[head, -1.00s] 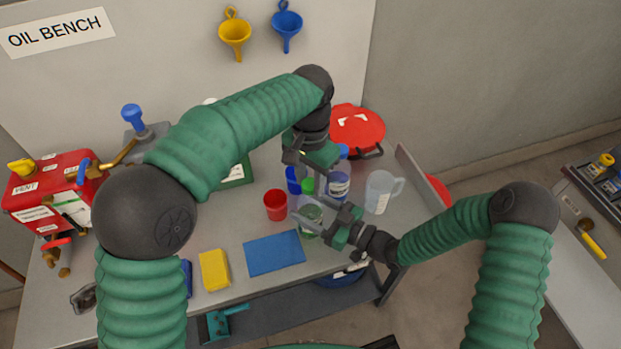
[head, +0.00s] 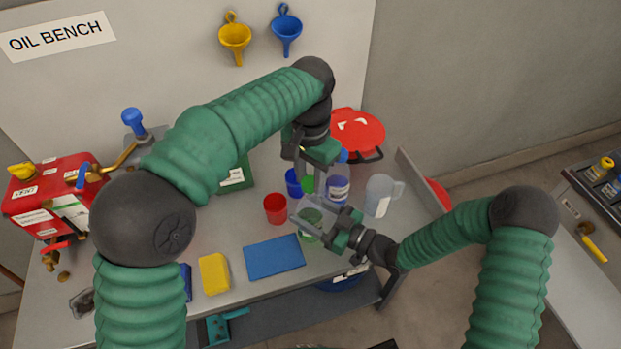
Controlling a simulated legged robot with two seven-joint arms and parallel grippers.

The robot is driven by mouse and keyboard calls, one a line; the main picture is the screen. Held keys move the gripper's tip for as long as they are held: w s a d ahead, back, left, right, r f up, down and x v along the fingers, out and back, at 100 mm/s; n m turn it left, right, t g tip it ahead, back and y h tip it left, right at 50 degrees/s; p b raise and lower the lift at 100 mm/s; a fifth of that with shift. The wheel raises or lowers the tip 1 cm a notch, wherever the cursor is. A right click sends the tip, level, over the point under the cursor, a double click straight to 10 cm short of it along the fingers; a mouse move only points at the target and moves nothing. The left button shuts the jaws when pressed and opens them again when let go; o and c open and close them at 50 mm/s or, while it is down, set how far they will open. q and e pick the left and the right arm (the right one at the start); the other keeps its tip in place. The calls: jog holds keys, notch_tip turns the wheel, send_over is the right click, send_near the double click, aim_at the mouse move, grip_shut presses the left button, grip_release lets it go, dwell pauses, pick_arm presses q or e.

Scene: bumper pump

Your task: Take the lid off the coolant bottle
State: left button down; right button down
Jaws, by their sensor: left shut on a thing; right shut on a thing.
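The coolant bottle (head: 312,216), clear with green showing, stands at the bench's front right. My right gripper (head: 318,212) reaches in from the right and is shut on its body, hiding part of it. The green lid (head: 307,184) shows just above the bottle. My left gripper (head: 306,176) points down from above and is shut on the lid. The fingers cover the join, so I cannot tell whether lid and bottle touch.
A red cup (head: 275,208) stands close left, a blue cup (head: 293,182) behind, and a blue-labelled bottle (head: 338,190) and clear jug (head: 379,196) to the right. A blue cloth (head: 274,257) and yellow sponge (head: 214,273) lie in front.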

aim_at(310, 182)
pick_arm(q)
notch_tip(310, 182, up, 4)
jog(key=shift+r, duration=0.1)
pick_arm(e)
jog(key=shift+c, duration=1.5)
grip_release()
jog(key=shift+d, duration=0.1)
